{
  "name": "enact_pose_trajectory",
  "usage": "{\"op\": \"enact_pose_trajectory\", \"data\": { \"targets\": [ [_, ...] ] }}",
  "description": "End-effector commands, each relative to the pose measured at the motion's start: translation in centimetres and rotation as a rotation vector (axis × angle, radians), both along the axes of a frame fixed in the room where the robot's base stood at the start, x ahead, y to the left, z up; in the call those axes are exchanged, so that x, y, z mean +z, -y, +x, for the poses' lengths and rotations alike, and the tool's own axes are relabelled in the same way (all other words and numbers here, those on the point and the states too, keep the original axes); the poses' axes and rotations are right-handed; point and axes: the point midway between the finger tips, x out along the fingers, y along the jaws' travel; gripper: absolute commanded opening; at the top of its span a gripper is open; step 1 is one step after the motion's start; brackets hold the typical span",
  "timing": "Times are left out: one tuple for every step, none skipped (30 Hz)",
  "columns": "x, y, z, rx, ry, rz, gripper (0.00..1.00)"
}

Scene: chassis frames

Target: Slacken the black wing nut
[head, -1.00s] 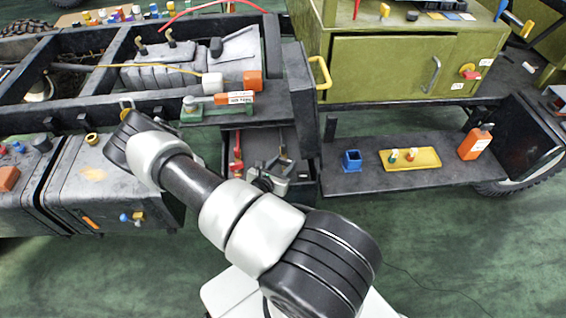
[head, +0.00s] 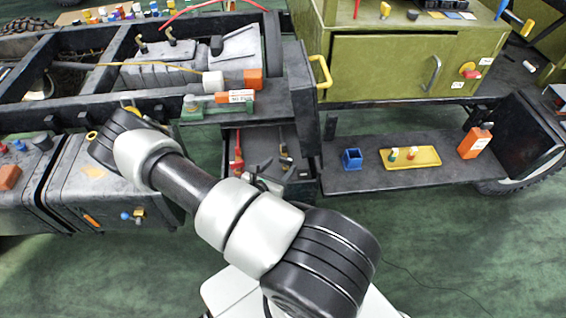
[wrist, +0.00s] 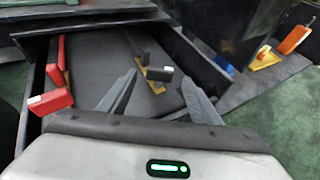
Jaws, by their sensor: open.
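A dark pull-out compartment (wrist: 88,104) lies below and ahead of my gripper (wrist: 160,74). In it is a black block-like piece (wrist: 160,73) with a brass-coloured part beside it, likely the black wing nut's fitting; the nut's wings cannot be made out. It appears between my two fingertips in the wrist view, but contact is not shown. A red fitting (wrist: 51,101) stands at the compartment's left side and also shows in the head view (head: 238,156). My gripper is open and empty, and partly hidden by my arm in the head view.
Right of the compartment, a low shelf (head: 350,183) holds a blue cup (head: 352,159), a yellow tray (head: 428,152) and an orange bottle (head: 475,142). An overhanging ledge (head: 270,112) sits above the compartment. A grey tank (head: 85,190) stands to the left. The green floor is open at right.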

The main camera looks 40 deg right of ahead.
Motion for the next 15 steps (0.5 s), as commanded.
{"op": "enact_pose_trajectory", "data": {
  "targets": [
    [0.7, -1.2, -0.5, 0.004, -0.001, 0.001, 0.58],
    [1.0, -1.8, -0.8, 0.004, 0.0, 0.001, 0.58],
    [1.3, -2.6, -1.2, 0.004, -0.001, 0.001, 0.58],
    [1.6, -3.3, -1.5, 0.004, -0.001, 0.002, 0.58],
    [1.9, -3.8, -1.9, 0.003, 0.0, 0.001, 0.58],
    [2.3, -4.7, -2.3, 0.005, 0.0, 0.001, 0.58],
    [2.5, -5.3, -2.7, 0.004, -0.001, 0.002, 0.58],
    [2.8, -5.9, -3.0, 0.004, -0.001, 0.002, 0.58],
    [3.2, -6.6, -3.4, 0.004, 0.0, 0.001, 0.58],
    [3.4, -7.2, -3.7, 0.004, -0.001, 0.001, 0.58],
    [3.7, -7.7, -3.9, 0.004, 0.001, 0.0, 0.58],
    [4.0, -8.3, -4.3, 0.004, 0.001, 0.002, 0.58],
    [4.2, -8.8, -4.6, 0.003, 0.001, 0.001, 0.58],
    [4.3, -9.1, -4.8, 0.004, -0.001, 0.001, 0.58],
    [4.5, -9.6, -5.0, 0.003, 0.001, 0.001, 0.58]
  ]
}}
